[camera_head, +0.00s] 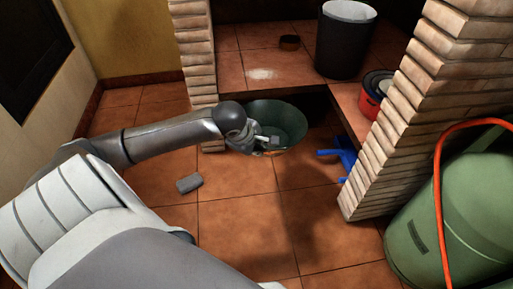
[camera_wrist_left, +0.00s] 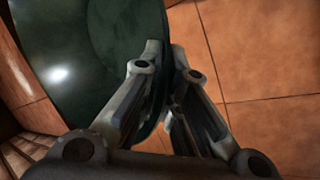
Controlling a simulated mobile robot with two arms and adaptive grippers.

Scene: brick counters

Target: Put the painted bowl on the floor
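The painted bowl (camera_head: 283,117) is dark green and shows in the head view at the front edge of the low counter, over the tiled floor (camera_head: 240,219). My left gripper (camera_head: 268,143) is at its near rim. In the left wrist view the bowl (camera_wrist_left: 85,60) fills the upper left, and its rim runs between the close-set fingers of my left gripper (camera_wrist_left: 165,48), which look shut on it. The bowl's underside is hidden, so I cannot tell whether it touches the floor. My right gripper is not in view.
A blue object (camera_head: 344,157) and a grey block (camera_head: 189,183) lie on the floor. A green gas cylinder (camera_head: 462,215) stands right, beside a brick pillar (camera_head: 405,115).

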